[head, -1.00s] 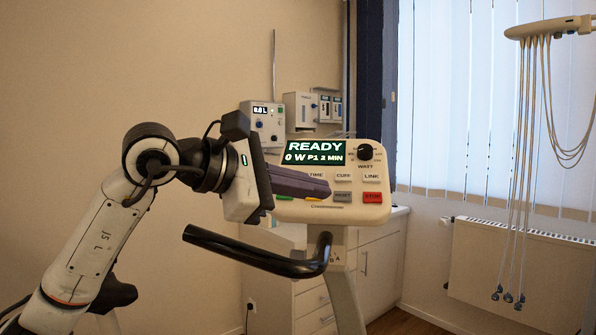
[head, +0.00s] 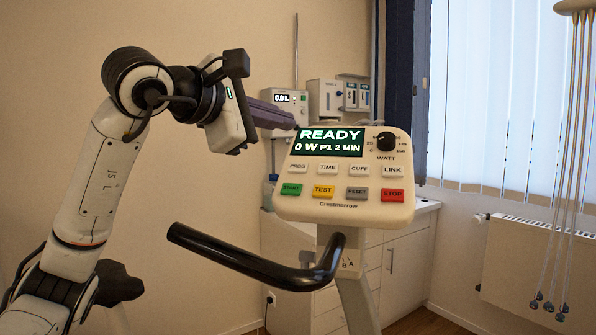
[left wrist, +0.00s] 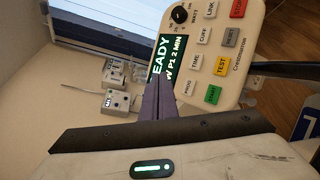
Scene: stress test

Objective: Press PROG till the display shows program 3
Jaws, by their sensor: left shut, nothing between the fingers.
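The control panel (head: 345,208) stands on a post and its display (head: 330,142) reads READY, 0 W, P1, 2 MIN. The PROG button (head: 298,167) is the white key at the left of the upper row, and it shows in the left wrist view (left wrist: 188,87) too. My left gripper (head: 292,122) is shut and empty. In the head view its fingertips are above PROG, by the display's upper left corner. In the left wrist view the fingers (left wrist: 160,85) overlap the display's edge; I cannot tell how far off the panel they are. My right gripper is not in view.
TIME (head: 328,168), CUFF (head: 360,169) and LINK (head: 392,170) share PROG's row. START (head: 291,189), TEST (head: 323,190), RESET (head: 357,193) and STOP (head: 391,195) lie below. A knob (head: 387,141) is at upper right. A black handlebar (head: 255,262) juts out below the panel.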

